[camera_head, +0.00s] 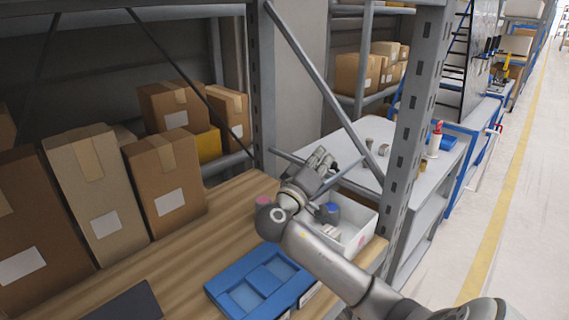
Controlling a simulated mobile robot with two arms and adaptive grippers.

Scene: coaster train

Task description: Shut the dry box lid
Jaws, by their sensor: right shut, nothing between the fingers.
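An open white box (372,226) stands on the wooden table at the right edge, with a dark blue-topped item and small pale items inside. It may be the dry box; I cannot make out a lid on it. My right arm crosses in front of it and hides its left part. My right gripper (320,160) is above and behind the box's far side, shut and empty, its fingers pointing away. My left gripper is not in view.
A blue tray with compartments (237,276) lies at the table's front. A dark flat object (130,303) is at the lower left. Cardboard boxes (168,180) line the back left. A grey shelf post (411,130) stands right of the gripper. The middle of the wooden table (185,250) is clear.

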